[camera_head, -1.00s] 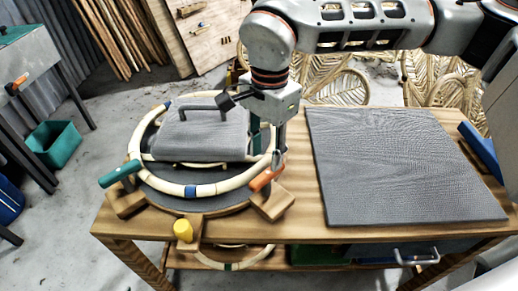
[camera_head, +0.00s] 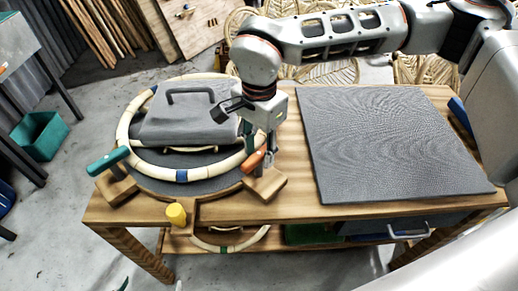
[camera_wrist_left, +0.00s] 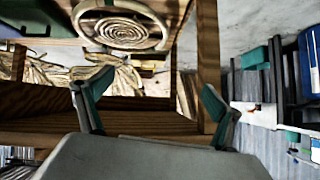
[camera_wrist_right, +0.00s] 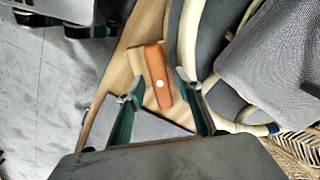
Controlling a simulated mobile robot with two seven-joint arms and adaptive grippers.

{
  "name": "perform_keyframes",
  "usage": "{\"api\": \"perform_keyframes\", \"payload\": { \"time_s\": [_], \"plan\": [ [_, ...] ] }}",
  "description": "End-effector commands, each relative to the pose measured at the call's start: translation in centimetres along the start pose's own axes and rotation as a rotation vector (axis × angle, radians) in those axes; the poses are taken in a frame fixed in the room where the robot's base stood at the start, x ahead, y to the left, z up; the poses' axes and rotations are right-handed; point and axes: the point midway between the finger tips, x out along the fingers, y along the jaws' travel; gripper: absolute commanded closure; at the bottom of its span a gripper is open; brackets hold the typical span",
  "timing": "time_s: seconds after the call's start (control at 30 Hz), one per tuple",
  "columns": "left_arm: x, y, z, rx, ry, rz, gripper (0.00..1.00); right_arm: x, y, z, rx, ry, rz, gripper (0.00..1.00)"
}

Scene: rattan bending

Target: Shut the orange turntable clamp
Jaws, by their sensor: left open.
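The orange clamp (camera_head: 253,160) sits on a wooden block at the turntable's front right; its lever slants upward to the right. In the right wrist view, the orange lever (camera_wrist_right: 158,78) lies between the fingers of my right gripper (camera_wrist_right: 157,92), with gaps visible. In the head view, my right gripper (camera_head: 262,143) is just above and beside the lever, partly hiding the far turntable edge. The round turntable (camera_head: 215,184) carries a pale rattan ring (camera_head: 150,168). My left gripper (camera_wrist_left: 152,90) is open and empty in its wrist view, facing the table's lower part.
A teal clamp (camera_head: 108,160) is at the turntable's left, and a yellow knob (camera_head: 177,214) at its front. A grey mat (camera_head: 390,140) covers the table's right side.

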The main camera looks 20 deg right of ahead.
Motion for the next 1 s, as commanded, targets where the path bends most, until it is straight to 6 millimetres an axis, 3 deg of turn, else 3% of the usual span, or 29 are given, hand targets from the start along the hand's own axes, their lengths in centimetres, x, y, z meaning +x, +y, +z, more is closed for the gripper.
{"api": "perform_keyframes", "payload": {
  "time_s": [0.07, 0.2, 0.67, 1.0],
  "plan": [
    [0.0, 0.0, 0.0, 0.000, 0.000, -0.001, 0.07, 0.0, 0.0, 0.0, 0.000, 0.000, 0.000, 0.65],
    [-0.1, 0.0, 0.1, 0.000, -0.002, 0.000, 0.07, 0.0, 0.0, 0.0, -0.001, 0.000, 0.000, 1.00],
    [-0.7, 0.7, 0.6, -0.006, -0.015, 0.011, 0.07, -0.2, 0.0, 0.0, 0.062, 0.000, -0.001, 1.00],
    [-1.1, 0.5, -0.9, -0.016, 0.000, 0.012, 0.07, -0.3, 0.0, 0.1, 0.316, 0.000, -0.001, 1.00]
  ]
}}
